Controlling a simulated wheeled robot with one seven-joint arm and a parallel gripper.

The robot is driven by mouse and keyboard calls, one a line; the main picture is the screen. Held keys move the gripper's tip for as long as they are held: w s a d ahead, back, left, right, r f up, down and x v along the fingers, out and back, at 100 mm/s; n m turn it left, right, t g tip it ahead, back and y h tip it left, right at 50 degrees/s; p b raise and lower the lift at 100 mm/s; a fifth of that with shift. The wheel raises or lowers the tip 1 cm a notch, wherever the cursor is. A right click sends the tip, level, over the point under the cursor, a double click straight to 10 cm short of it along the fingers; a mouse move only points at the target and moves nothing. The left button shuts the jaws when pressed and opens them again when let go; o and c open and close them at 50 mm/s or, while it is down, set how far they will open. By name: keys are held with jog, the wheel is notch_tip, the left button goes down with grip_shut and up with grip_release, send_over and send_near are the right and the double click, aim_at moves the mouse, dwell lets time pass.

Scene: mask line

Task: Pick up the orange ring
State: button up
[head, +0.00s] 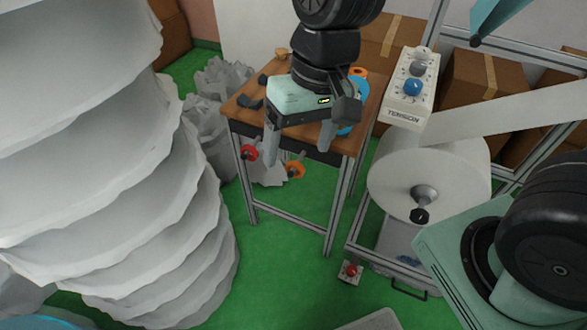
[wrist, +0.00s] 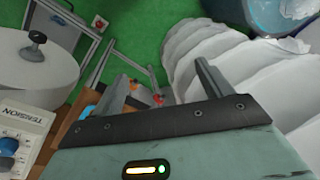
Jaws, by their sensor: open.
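An orange ring (head: 358,72) lies on the wooden table top, behind my gripper and partly hidden by it. A blue round thing (head: 361,88) sits beside it, also partly hidden. A second orange round piece (head: 294,170) is at the table's front side, below my gripper, with a red one (head: 249,152) to its left. In the wrist view, small orange (wrist: 158,100) and red (wrist: 163,90) pieces show between the fingers. My gripper (head: 298,145) is open and empty, its fingers pointing down at the table's front edge; they also show in the wrist view (wrist: 160,75).
The wooden table (head: 245,103) stands on a metal frame. A large white roll (head: 400,180) and a tension controller box (head: 408,92) are to its right. Stacked white sheets (head: 110,170) fill the left. Green floor (head: 285,235) is open in front of the table.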

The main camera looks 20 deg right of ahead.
jog(key=w+d+f+m+b, duration=0.3)
jog(key=w+f+m+b, duration=0.25)
jog(key=w+f, duration=0.45)
jog(key=m+t+b, duration=0.2)
jog(key=m+b, duration=0.2)
jog(key=m, duration=0.2)
send_near(298, 164)
jog(key=shift+n, duration=0.25)
jog(key=x, duration=0.3)
jog(key=b+x, duration=0.1)
jog(key=x, duration=0.3)
jog(key=shift+w+a, duration=0.2)
jog(key=shift+w, duration=0.05)
jog(key=x, duration=0.2)
jog(key=b+x, duration=0.1)
jog(key=x, duration=0.2)
jog(key=shift+s+d+f, duration=0.15)
jog(key=shift+s, duration=0.05)
jog(key=c, duration=1.1)
